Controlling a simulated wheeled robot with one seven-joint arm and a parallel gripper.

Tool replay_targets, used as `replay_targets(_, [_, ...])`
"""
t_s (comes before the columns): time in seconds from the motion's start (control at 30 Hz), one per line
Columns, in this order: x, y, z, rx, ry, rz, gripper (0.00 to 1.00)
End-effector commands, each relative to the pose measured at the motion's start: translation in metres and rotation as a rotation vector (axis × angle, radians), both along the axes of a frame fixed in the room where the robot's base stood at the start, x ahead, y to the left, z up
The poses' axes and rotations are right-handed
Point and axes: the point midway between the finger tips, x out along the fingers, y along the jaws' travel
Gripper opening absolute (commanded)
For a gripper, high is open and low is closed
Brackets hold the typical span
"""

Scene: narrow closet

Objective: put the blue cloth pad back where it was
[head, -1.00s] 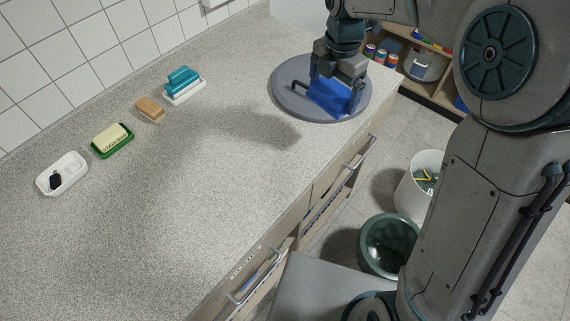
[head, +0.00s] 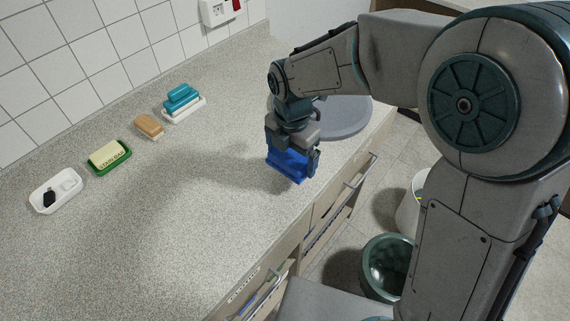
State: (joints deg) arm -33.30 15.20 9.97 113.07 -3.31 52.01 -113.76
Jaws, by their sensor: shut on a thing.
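The blue cloth pad (head: 287,166) is held in my gripper (head: 293,155), which is shut on it and points down. The pad is over the speckled counter, in front and to the left of the round grey disc (head: 345,122). I cannot tell whether the pad touches the counter or hangs just above it. My gripper hides the pad's upper part. My arm hides part of the disc.
Along the tiled wall are a white dish with a black item (head: 56,191), a green dish with a stain bar (head: 109,157), a tan block (head: 149,127) and teal pieces on a white tray (head: 184,107). The middle counter is clear. Drawer handles and bins (head: 388,265) are right of its edge.

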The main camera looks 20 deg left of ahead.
Motion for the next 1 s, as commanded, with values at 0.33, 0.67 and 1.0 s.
replay_targets(0.33, [-0.003, 0.014, -0.032, -0.003, 0.002, 0.000, 0.73])
replay_targets(0.67, [-0.002, 0.014, -0.049, 0.000, 0.000, -0.002, 0.73])
replay_targets(1.0, [-0.002, 0.014, -0.052, 0.000, 0.000, -0.002, 1.00])
